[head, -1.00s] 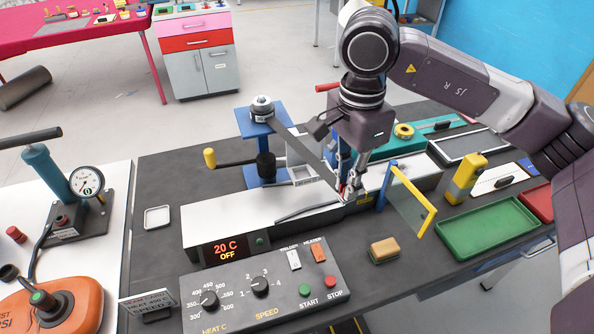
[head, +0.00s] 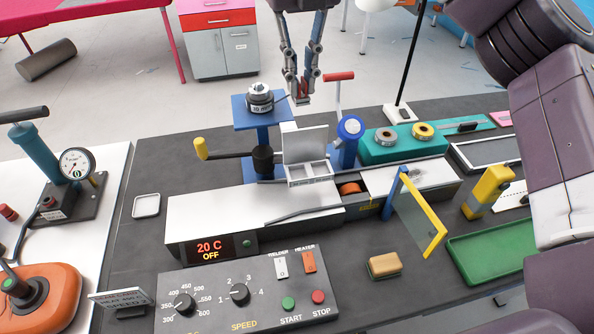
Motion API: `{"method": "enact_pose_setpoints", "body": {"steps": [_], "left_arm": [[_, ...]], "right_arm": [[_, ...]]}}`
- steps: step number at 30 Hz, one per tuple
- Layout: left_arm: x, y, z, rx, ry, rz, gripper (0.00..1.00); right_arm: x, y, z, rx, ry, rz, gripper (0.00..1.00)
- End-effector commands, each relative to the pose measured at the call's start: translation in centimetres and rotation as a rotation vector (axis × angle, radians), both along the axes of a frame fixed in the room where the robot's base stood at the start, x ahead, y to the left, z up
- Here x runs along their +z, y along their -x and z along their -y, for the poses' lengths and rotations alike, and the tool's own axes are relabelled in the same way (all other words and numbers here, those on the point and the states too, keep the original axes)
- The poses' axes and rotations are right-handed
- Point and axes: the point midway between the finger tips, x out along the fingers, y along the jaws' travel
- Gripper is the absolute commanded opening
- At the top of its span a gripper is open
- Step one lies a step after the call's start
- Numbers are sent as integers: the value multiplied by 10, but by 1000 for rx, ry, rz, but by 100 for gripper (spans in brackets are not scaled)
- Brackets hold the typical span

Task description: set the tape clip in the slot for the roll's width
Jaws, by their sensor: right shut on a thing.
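My right gripper (head: 303,98) hangs at top centre, above and behind the machine. It is shut on a small dark red piece (head: 303,87) between its fingertips; I cannot tell for sure that this is the tape clip. The white machine (head: 225,215) has an opening with an orange roll-like part (head: 349,188) in it. A small pale box (head: 310,174) with compartments and a raised lid stands at its back edge. A teal holder (head: 400,150) carries a grey roll (head: 385,136) and a yellow roll (head: 423,131). My left gripper is not in view.
A blue post with a weight (head: 260,98) and a yellow-handled crank (head: 203,150) stand behind the machine. A red-handled lever (head: 339,77) is near the gripper. A clear yellow-framed guard (head: 420,220), control panel (head: 255,290) and green tray (head: 490,250) lie in front and right.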

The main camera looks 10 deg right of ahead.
Motion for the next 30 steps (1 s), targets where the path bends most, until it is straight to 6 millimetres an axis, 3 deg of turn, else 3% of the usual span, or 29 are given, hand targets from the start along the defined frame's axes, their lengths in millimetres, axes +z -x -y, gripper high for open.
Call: {"method": "enact_pose_setpoints", "body": {"steps": [6,16,21,24,30], "left_arm": [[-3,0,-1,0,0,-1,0],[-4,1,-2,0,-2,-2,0],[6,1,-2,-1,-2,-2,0],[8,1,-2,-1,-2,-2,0],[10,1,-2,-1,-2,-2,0]], "right_arm": [[-5,-1,-3,-86,-1,-3,0],[-81,0,-3,-87,-1,-5,0],[-120,0,-2,-88,0,-3,0],[-138,0,-3,-87,-1,-2,0],[-154,-1,-3,-88,-1,0,0]]}}
